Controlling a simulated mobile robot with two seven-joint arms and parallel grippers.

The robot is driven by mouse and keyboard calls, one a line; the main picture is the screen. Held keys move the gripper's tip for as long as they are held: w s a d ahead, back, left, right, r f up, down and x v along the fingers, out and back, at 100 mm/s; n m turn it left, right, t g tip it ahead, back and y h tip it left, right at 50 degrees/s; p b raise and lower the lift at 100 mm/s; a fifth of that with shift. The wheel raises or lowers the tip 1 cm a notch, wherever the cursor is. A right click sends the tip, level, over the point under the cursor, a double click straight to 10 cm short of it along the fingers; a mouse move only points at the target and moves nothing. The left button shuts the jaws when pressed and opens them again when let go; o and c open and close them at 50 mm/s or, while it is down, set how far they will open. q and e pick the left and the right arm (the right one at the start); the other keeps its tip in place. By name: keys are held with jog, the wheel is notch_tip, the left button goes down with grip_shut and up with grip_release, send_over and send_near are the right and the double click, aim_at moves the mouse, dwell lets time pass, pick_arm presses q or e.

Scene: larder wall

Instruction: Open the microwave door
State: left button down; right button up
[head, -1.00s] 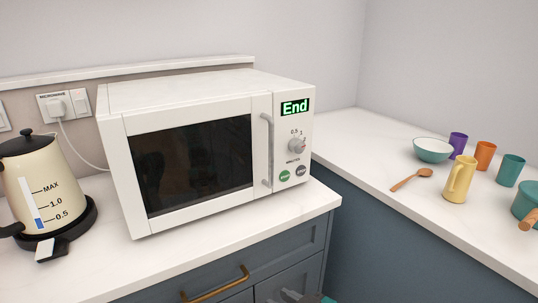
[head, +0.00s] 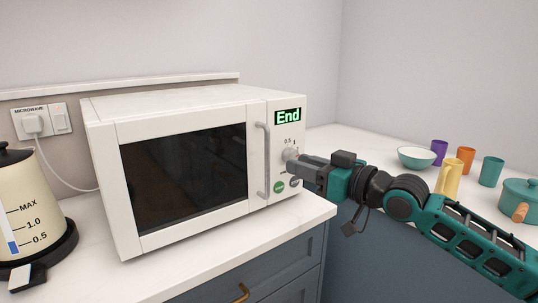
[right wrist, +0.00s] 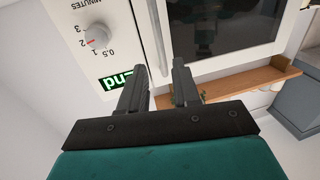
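The white microwave (head: 122,107) stands on the counter with its dark-windowed door (head: 185,180) shut. Its upright grey handle (head: 262,160) is at the door's right edge. My right gripper (head: 291,163) reaches in from the right, in front of the control panel and just right of the handle. In the right wrist view, which is upside down, my right gripper (right wrist: 157,66) is open and empty. The handle (right wrist: 157,35) lines up with the gap between its fingers there; contact cannot be seen. The "End" display (right wrist: 117,83) shows beside one finger. My left gripper is not in view.
A cream kettle (head: 25,195) stands left of the microwave. The counter strip in front of the door (head: 200,262) is clear.

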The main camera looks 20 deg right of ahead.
aim_at(269, 155)
jog(key=x, duration=1)
jog(key=shift+c, duration=0.5)
grip_shut()
